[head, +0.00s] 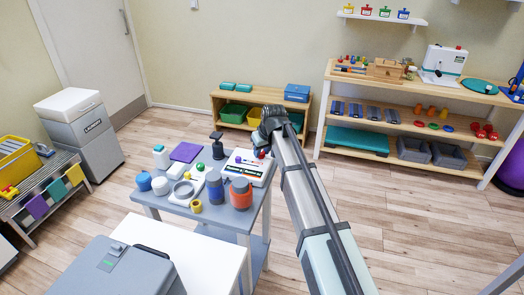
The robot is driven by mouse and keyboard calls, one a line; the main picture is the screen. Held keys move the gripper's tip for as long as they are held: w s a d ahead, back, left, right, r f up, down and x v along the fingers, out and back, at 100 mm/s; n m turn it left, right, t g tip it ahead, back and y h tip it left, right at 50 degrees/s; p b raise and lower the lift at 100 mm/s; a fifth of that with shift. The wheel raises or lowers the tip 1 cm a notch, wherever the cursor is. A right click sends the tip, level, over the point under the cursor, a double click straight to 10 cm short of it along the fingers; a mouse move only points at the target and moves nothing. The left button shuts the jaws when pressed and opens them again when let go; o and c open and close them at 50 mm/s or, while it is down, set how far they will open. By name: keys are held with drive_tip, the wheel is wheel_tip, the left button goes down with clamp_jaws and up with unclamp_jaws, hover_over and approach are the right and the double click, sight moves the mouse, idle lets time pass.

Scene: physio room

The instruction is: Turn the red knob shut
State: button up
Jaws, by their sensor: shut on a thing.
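A white device (240,171) with coloured marks on its front stands at the back right of the grey cart. A small red knob (262,155) shows on its top, at the right. My gripper (264,146) reaches down over the device from above, its tips at the red knob. It is shut on the knob, though the fingers are small and dark here and partly hidden by my wrist. The knob's turn angle is too small to tell.
The grey cart (218,222) also holds a purple pad (186,152), a dark pump bottle (217,146), blue and orange jars (241,193), white pots and a yellow ring (196,207). A grey case (120,268) stands in front. Shelves (440,88) line the back wall.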

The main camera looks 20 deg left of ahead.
drive_tip(key=shift+c, duration=0.7)
drive_tip(key=shift+m, duration=0.3)
drive_tip(key=m, duration=0.1)
drive_tip(key=m+t+h, duration=0.1)
drive_tip(key=m, duration=0.1)
drive_tip(key=shift+s+a+m, duration=0.1)
drive_tip(key=shift+a+m, duration=0.05)
drive_tip(key=shift+m, duration=0.15)
drive_tip(key=m+h, duration=0.2)
drive_tip(key=m, duration=0.2)
drive_tip(key=shift+a+m, duration=0.15)
drive_tip(key=shift+m, duration=0.15)
drive_tip(key=m+h, duration=0.1)
drive_tip(key=m, duration=0.3)
drive_tip(key=shift+a+h, duration=0.15)
drive_tip(key=shift+h, duration=0.25)
drive_tip(key=m+g+h, duration=0.1)
drive_tip(key=m, duration=0.4)
drive_tip(key=shift+a, duration=0.1)
drive_tip(key=shift+h, duration=0.3)
